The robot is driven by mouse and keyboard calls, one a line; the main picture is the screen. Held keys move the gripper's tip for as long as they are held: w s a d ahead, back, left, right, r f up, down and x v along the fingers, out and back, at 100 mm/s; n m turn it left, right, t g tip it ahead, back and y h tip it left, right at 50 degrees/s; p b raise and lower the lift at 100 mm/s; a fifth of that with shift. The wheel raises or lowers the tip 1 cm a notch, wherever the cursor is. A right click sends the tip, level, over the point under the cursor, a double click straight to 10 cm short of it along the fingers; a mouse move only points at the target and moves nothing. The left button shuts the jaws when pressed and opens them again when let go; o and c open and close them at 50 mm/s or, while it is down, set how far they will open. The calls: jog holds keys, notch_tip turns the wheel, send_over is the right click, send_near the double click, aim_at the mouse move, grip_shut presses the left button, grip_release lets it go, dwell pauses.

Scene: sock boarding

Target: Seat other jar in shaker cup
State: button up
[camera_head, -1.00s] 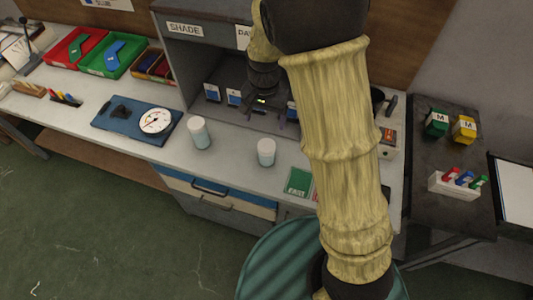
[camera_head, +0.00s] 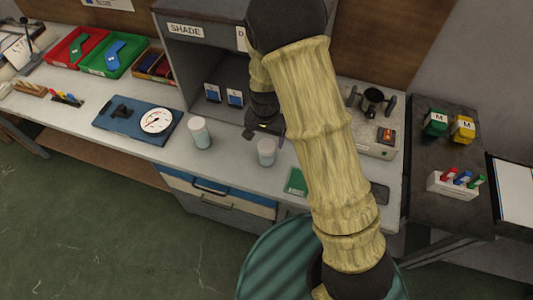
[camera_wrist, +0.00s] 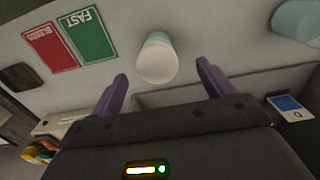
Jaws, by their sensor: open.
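Two pale jars with white tops stand upright on the grey bench: a left jar (camera_head: 199,133) and a right jar (camera_head: 266,153). My gripper (camera_head: 263,133) is open and empty, just behind the right jar. In the wrist view, the right jar (camera_wrist: 157,59) lies ahead of and between the spread purple fingers of my gripper (camera_wrist: 163,84), and no contact shows. The left jar (camera_wrist: 297,22) is at the upper right there. A dark cup (camera_head: 372,101), likely the shaker cup, sits in the grey machine (camera_head: 374,142) right of my arm. I cannot see inside it.
A shade booth (camera_head: 190,55) with small blue-marked cards stands behind my gripper. A blue board with a dial (camera_head: 135,120) is left of the jars. A green card (camera_head: 296,182) lies right of them. A dark side table (camera_head: 445,215) holds green and yellow blocks.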

aim_at(266, 145)
notch_tip(266, 145, down, 5)
jog(key=shift+d+r+p, duration=0.1)
jog(key=shift+d+p, duration=0.05)
jog(key=shift+p, duration=0.35)
jog(key=c, duration=1.5)
jog(key=shift+o, duration=0.2)
jog(key=shift+r, duration=0.1)
notch_tip(266, 145, up, 10)
jog(key=shift+f+b, duration=0.1)
jog(key=shift+b, duration=0.45)
